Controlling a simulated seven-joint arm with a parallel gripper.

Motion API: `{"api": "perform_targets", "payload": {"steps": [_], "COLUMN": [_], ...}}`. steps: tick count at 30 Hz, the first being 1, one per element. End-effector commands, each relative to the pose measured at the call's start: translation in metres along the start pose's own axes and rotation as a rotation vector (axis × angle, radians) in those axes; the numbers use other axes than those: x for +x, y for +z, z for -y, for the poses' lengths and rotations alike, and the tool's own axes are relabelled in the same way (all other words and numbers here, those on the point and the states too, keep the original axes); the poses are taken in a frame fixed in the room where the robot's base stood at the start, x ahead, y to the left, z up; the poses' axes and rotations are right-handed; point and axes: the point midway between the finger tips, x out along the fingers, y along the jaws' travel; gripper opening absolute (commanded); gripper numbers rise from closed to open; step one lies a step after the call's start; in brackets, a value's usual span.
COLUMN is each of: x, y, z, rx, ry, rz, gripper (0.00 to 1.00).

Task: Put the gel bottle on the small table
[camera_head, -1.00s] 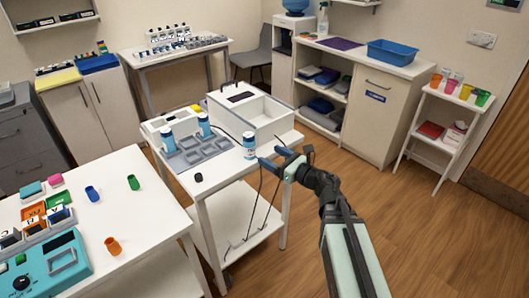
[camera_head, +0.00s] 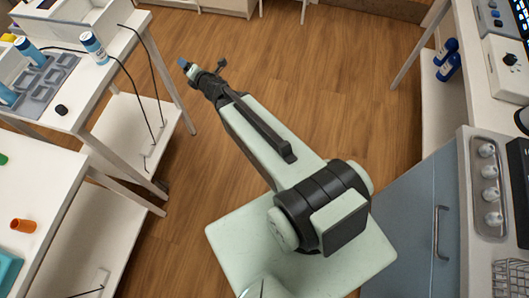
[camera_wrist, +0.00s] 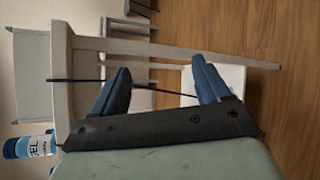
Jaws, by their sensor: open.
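A white gel bottle with blue ends (camera_head: 95,48) stands upright near the right edge of a white two-level table (camera_head: 100,82) in the head view. In the wrist view the bottle (camera_wrist: 31,147), lettered "GEL", shows at the lower left, partly cut off by the frame edge. My gripper (camera_head: 187,66) is to the right of that table over the floor, apart from the bottle. In the wrist view its two blue fingers (camera_wrist: 164,82) are spread with nothing held between them. I cannot tell which table is the small table.
Two similar bottles, (camera_head: 28,50) and (camera_head: 8,95), stand by a grey compartment tray (camera_head: 42,92). Dark cables hang at the table's right side. An orange cup (camera_head: 23,225) stands on the nearer left table. A counter with a blue-grey door (camera_head: 408,225) is at right. Wooden floor lies between.

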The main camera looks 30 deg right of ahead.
Motion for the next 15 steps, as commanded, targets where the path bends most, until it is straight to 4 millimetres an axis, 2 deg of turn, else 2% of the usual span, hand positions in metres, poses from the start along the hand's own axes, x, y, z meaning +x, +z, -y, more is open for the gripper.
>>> {"api": "perform_targets", "payload": {"steps": [1,3,8,12,15], "x": [-0.003,-0.011,-0.045,-0.094,-0.137], "y": [-0.002,-0.006,-0.027,-0.057,-0.085], "z": [0.033,0.078,0.177,0.255,0.302], "rx": [0.106,0.263,0.609,0.885,1.061], "ry": [-0.090,-0.217,-0.515,-0.781,-0.976], "rz": [0.026,0.073,0.208,0.360,0.489], "gripper": [0.76,0.76,0.76,0.76,0.76]}}
